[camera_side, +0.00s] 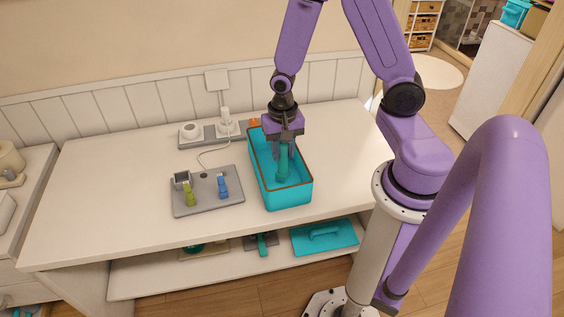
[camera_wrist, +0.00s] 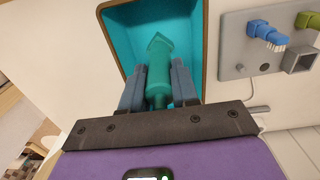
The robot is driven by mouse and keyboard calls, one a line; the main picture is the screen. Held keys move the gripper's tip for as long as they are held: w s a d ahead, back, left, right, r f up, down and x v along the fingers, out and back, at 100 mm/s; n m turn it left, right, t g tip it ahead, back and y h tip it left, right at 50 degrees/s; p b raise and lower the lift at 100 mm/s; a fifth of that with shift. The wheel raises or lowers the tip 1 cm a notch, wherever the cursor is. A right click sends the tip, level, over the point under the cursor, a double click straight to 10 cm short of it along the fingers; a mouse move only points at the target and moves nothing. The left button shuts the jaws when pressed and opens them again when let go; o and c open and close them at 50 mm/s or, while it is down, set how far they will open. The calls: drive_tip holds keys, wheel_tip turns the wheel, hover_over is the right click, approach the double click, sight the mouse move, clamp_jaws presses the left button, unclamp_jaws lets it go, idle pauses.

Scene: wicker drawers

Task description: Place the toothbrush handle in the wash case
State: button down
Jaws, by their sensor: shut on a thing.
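The wash case is a turquoise open box with a brown rim (camera_side: 299,186) on the white table, and its inside fills the upper middle of the wrist view (camera_wrist: 122,22). My gripper (camera_side: 283,151) is over the case and points down into it. It is shut on the green toothbrush handle (camera_side: 283,165), which also shows between the two fingers in the wrist view (camera_wrist: 158,65). The handle is within the case's opening in the side view. I cannot tell whether it touches the floor of the case.
Left of the case is a grey tray (camera_side: 208,206) with a green brush head (camera_side: 190,194) and a blue one (camera_side: 223,187). Behind it is a grey charger base (camera_side: 207,138) with a cable. A turquoise lid (camera_side: 325,237) lies on the lower shelf. The table's left part is clear.

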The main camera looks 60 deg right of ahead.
sight(283, 161)
drive_tip(key=shift+f, duration=2.1)
drive_tip(key=shift+f, duration=0.1)
drive_tip(key=c, duration=0.8)
unclamp_jaws()
drive_tip(key=shift+c, duration=0.2)
